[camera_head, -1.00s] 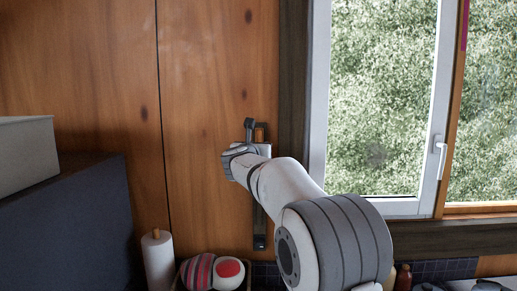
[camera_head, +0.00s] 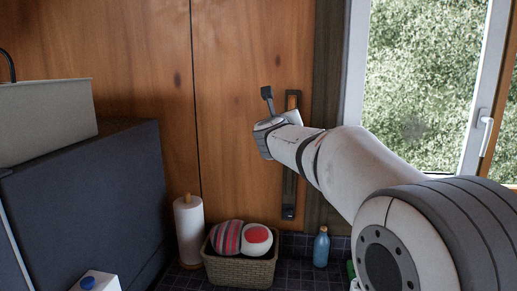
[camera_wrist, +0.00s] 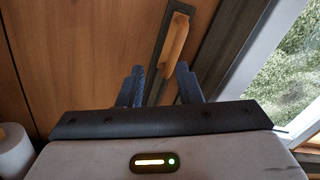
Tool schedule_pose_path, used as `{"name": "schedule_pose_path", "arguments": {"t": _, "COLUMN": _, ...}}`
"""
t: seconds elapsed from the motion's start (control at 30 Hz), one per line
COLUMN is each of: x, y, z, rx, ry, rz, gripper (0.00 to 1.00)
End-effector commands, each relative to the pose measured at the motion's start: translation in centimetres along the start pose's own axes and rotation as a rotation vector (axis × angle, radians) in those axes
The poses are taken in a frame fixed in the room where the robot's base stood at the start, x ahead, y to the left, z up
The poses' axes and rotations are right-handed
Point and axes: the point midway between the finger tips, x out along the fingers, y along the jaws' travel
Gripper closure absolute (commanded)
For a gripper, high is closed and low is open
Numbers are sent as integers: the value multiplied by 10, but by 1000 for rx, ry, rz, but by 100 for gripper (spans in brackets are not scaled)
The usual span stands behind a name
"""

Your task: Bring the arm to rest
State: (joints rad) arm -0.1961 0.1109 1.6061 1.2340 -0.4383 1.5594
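My arm (camera_head: 360,165) reaches from the lower right toward a wood-panelled cabinet front.
Below stand a paper towel roll (camera_head: 189,232), a wicker basket (camera_head: 240,271) with round striped and red-white items, and a blue bottle (camera_head: 321,248). A dark grey box-like unit (camera_head: 85,200) carrying a pale bin (camera_head: 45,112) stands left. A window (camera_head: 425,85) is right.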

Motion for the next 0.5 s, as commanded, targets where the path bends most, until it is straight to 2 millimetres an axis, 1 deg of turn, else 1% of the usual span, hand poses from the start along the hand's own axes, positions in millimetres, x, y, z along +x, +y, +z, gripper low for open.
{"name": "schedule_pose_path", "arguments": {"t": 0.03, "x": -17, "y": 2, "z": -5, "rx": -160, "ry": -18, "rz": 69, "gripper": 68}}
{"name": "schedule_pose_path", "arguments": {"t": 0.07, "x": -27, "y": 7, "z": -10, "rx": -269, "ry": -29, "rz": 118, "gripper": 68}}
{"name": "schedule_pose_path", "arguments": {"t": 0.1, "x": -42, "y": 13, "z": -19, "rx": -422, "ry": -45, "rz": 186, "gripper": 68}}
{"name": "schedule_pose_path", "arguments": {"t": 0.17, "x": -66, "y": 22, "z": -36, "rx": -649, "ry": -71, "rz": 288, "gripper": 68}}
{"name": "schedule_pose_path", "arguments": {"t": 0.2, "x": -83, "y": 28, "z": -51, "rx": -800, "ry": -90, "rz": 360, "gripper": 68}}
{"name": "schedule_pose_path", "arguments": {"t": 0.27, "x": -111, "y": 36, "z": -76, "rx": -1021, "ry": -121, "rz": 469, "gripper": 68}}
{"name": "schedule_pose_path", "arguments": {"t": 0.3, "x": -130, "y": 40, "z": -95, "rx": -1161, "ry": -142, "rz": 544, "gripper": 68}}
{"name": "schedule_pose_path", "arguments": {"t": 0.37, "x": -158, "y": 45, "z": -123, "rx": -1350, "ry": -176, "rz": 652, "gripper": 68}}
{"name": "schedule_pose_path", "arguments": {"t": 0.4, "x": -177, "y": 46, "z": -142, "rx": -1468, "ry": -199, "rz": 723, "gripper": 68}}
{"name": "schedule_pose_path", "arguments": {"t": 0.47, "x": -204, "y": 47, "z": -171, "rx": -1629, "ry": -236, "rz": 831, "gripper": 68}}
{"name": "schedule_pose_path", "arguments": {"t": 0.5, "x": -223, "y": 46, "z": -190, "rx": -1729, "ry": -262, "rz": 904, "gripper": 68}}
